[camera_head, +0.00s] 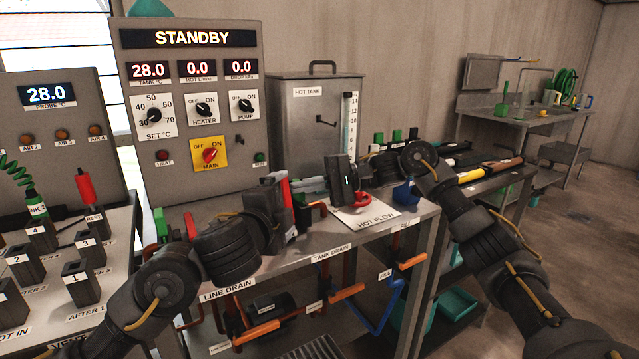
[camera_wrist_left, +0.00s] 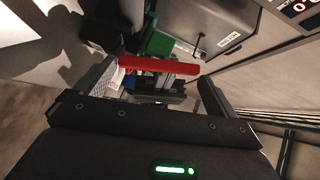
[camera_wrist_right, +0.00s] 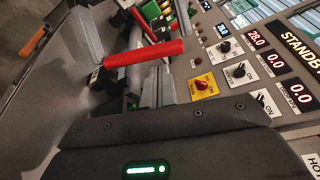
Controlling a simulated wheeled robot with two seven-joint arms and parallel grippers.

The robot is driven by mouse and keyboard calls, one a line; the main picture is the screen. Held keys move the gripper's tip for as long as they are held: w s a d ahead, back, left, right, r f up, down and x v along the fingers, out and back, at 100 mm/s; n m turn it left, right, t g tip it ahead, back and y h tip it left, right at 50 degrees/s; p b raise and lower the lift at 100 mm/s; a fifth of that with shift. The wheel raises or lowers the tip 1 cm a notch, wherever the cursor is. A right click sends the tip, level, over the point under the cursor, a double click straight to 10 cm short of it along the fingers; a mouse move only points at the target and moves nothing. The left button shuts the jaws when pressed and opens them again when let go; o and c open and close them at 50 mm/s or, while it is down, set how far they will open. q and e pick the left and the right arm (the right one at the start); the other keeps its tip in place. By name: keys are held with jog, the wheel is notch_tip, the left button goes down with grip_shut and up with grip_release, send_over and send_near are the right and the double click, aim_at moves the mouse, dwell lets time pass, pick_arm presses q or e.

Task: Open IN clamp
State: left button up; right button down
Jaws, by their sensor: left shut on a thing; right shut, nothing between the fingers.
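My left gripper (camera_head: 280,205) is at the bench, beside a red handle (camera_head: 287,192). The left wrist view shows a red bar-shaped handle (camera_wrist_left: 160,65) lying across the space in front of the jaws, with a green block (camera_wrist_left: 160,42) beyond it. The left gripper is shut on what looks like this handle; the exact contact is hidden. My right gripper (camera_head: 330,184) is shut and empty, to the right of the left one. A red handle (camera_wrist_right: 143,52) on a metal arm also shows in the right wrist view. I cannot read an IN label.
The control panel (camera_head: 197,90) reads STANDBY behind the grippers. The hot tank (camera_head: 305,120) stands to its right. A HOT FLOW plate (camera_head: 375,219) and a red valve handle (camera_head: 361,201) are close to the right gripper. Black labelled blocks (camera_head: 80,283) crowd the left bench.

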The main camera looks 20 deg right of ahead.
pick_arm(q)
jog(key=shift+s+d+f, duration=0.15)
jog(key=shift+s+d, duration=0.15)
pick_arm(e)
jog(key=shift+x, duration=1.3)
pick_arm(q)
jog(key=shift+w, duration=0.1)
jog(key=shift+w+a, duration=0.1)
jog(key=shift+w, duration=0.05)
pick_arm(e)
jog(key=shift+s+r+n, duration=0.15)
jog(key=shift+s+n, duration=0.5)
jog(key=shift+n, duration=0.05)
pick_arm(q)
jog(key=o, duration=1)
pick_arm(e)
jog(key=shift+d, duration=0.15)
pick_arm(q)
jog(key=v, duration=0.7)
pick_arm(e)
jog(key=shift+d, duration=0.15)
